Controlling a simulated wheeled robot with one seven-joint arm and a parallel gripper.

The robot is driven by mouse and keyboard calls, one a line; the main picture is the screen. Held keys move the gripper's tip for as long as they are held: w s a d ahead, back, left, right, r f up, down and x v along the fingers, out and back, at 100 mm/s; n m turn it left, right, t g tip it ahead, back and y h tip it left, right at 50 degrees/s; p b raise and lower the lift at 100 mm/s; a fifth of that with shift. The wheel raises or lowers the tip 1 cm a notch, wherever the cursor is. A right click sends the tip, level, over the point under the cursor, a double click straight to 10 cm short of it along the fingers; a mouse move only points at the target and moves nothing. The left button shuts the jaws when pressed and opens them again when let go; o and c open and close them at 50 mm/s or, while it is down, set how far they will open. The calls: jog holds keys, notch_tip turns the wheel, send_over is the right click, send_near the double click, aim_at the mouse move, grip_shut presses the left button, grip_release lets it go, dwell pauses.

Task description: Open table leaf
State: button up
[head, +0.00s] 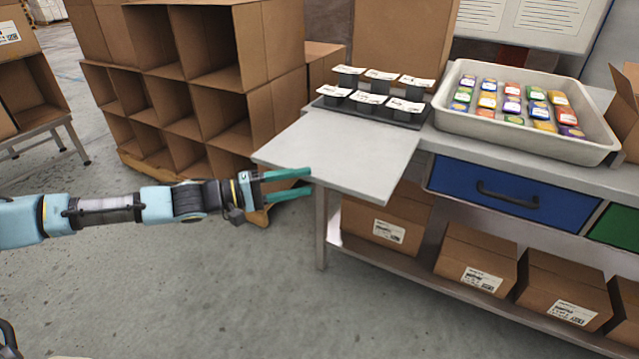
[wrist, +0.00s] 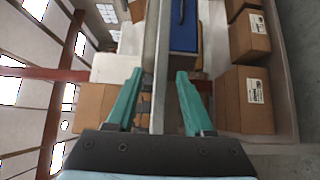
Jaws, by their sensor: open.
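The table leaf (head: 352,158) is a light grey panel at the left end of the workbench in the head view. It looks about level with the bench top and juts out toward the front left. My gripper (head: 308,182) is open at the leaf's near left edge, its two teal fingers pointing right. In the wrist view the leaf shows edge-on as a grey strip (wrist: 157,95) between the open fingers. I cannot tell whether either finger touches it. The leaf's hinge and supports are not clearly visible.
A dark rack with several labelled cups (head: 372,100) stands just behind the leaf. A tray (head: 455,122) of colourful packs is on the bench above a blue drawer (head: 505,192). Cartons (head: 475,262) fill the lower shelf. A bench leg (head: 321,230) stands below the leaf. Floor at left front is clear.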

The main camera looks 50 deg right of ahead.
jog(key=shift+v, duration=1.9)
jog(key=w+a+f+t+y, duration=0.1)
jog(key=a+f+y, duration=0.25)
jog(key=a, duration=0.35)
jog(key=a+f+t+y, duration=0.1)
jog(key=a+f+y, duration=0.1)
jog(key=a+y, duration=0.35)
jog(key=w+a+f+t+y, duration=0.1)
jog(key=a+f+y, duration=0.1)
jog(key=a, duration=0.7)
jog(key=w+a+r+n+t+y, duration=0.2)
jog(key=w+a+r+t, duration=0.1)
jog(key=a+r, duration=0.5)
jog(key=w+a+r+n+t+y+p, duration=0.1)
jog(key=w+a+r+n+t+y, duration=0.1)
jog(key=a+r, duration=0.6)
jog(key=w+a+n+t, duration=0.1)
jog(key=a+t, duration=0.1)
jog(key=a, duration=0.3)
jog(key=shift+w+r+t, duration=0.3)
jog(key=shift+r, duration=0.1)
